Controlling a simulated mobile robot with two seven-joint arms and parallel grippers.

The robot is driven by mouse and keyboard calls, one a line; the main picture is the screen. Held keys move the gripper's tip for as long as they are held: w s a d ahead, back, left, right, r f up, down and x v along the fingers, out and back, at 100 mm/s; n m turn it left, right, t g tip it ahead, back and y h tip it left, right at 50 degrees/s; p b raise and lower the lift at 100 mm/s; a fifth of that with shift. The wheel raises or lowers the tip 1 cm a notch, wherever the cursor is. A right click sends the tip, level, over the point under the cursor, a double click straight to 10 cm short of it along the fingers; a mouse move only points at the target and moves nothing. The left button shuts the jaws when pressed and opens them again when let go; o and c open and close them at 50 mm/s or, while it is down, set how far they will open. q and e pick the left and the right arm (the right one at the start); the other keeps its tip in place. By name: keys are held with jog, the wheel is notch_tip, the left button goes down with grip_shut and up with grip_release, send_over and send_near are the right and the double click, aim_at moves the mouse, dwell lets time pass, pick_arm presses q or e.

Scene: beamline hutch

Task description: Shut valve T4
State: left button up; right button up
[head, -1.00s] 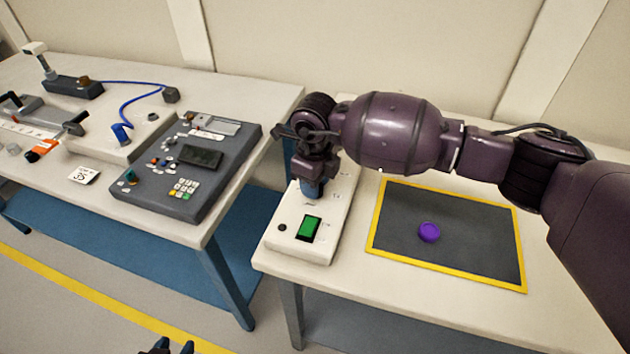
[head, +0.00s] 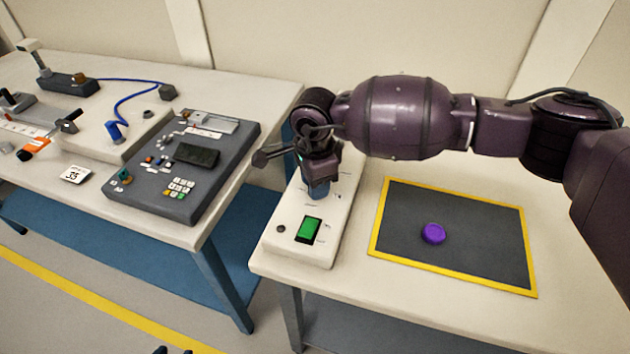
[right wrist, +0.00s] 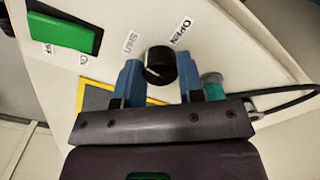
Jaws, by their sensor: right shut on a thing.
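The valve knob (right wrist: 161,67) is black and round, on a white panel box (head: 290,246). Beside it in the right wrist view are a SHUT label (right wrist: 130,43) and an OPEN label (right wrist: 180,31). My right gripper (right wrist: 160,80) is shut on the knob, one blue finger on each side. In the head view the gripper (head: 317,190) points down onto the box and hides the knob. A pale mark shows on the knob's edge, but I cannot tell exactly where it points. The T4 label is not readable. Only tiny dark tips of my left gripper (head: 172,350) show at the bottom edge.
A green rocker switch (head: 308,230) is at the box's near end. A teal cylindrical part (right wrist: 212,86) stands close beside the fingers. A yellow-edged dark mat (head: 470,235) with a purple disc (head: 433,233) lies right. A grey control console (head: 185,165) is on the left table.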

jog(key=shift+n, duration=1.1)
jog(key=o, duration=0.9)
jog(key=shift+r, duration=0.1)
